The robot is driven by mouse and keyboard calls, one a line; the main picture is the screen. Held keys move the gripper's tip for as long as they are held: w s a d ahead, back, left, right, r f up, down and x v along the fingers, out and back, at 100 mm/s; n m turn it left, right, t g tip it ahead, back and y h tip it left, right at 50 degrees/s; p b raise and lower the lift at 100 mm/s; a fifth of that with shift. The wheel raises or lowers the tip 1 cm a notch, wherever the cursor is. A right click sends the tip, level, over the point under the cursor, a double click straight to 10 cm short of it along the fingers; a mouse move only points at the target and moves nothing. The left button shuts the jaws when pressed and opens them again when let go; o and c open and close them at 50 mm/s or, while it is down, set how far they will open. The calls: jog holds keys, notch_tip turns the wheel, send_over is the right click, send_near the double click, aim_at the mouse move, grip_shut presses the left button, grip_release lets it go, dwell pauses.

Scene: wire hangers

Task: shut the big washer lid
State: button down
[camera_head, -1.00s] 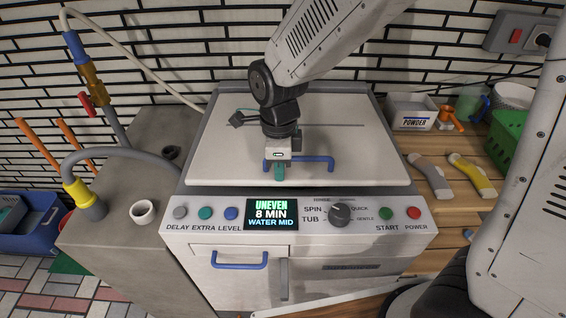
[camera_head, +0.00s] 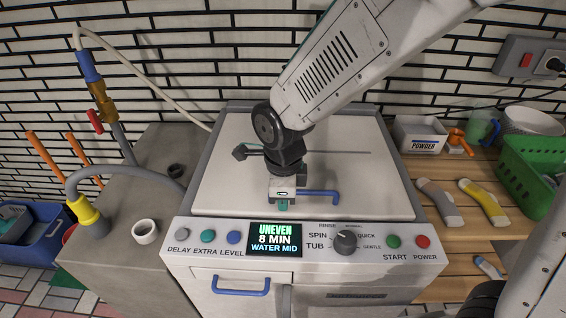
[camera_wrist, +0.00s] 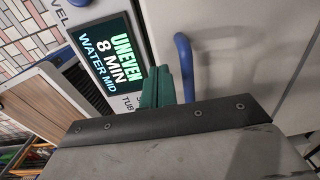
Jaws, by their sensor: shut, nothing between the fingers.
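The big washer lid (camera_head: 235,185) is a wide white panel on top of the washer. In the head view it lies flat, with its front edge down close to the control panel (camera_head: 400,235). I cannot see a clear gap there. Its blue bar handle (camera_head: 320,192) is near the front edge and also shows in the wrist view (camera_wrist: 185,65). My gripper (camera_head: 283,204) points down at the front of the lid, at the left end of the handle. Its green fingers (camera_wrist: 160,87) are shut and empty, beside the handle. I cannot tell whether they touch the lid.
The display (camera_head: 275,239) reads "UNEVEN 8 MIN WATER MID". A lower door has another blue handle (camera_head: 240,287). A grey block with a white cup (camera_head: 144,232) stands left. A wooden shelf right holds a powder box (camera_head: 418,135), socks (camera_head: 483,200) and a green basket (camera_head: 535,170).

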notch_tip(320, 180, up, 12)
jog(key=s+d+r+n, duration=0.2)
jog(key=s+d+n, duration=0.5)
jog(key=d+n, duration=0.2)
jog(key=s+d+r+n+t, duration=0.1)
jog(key=s+d+r+n, duration=0.2)
jog(key=s+d+n, duration=0.5)
jog(key=d+n, duration=0.2)
jog(key=d, duration=0.4)
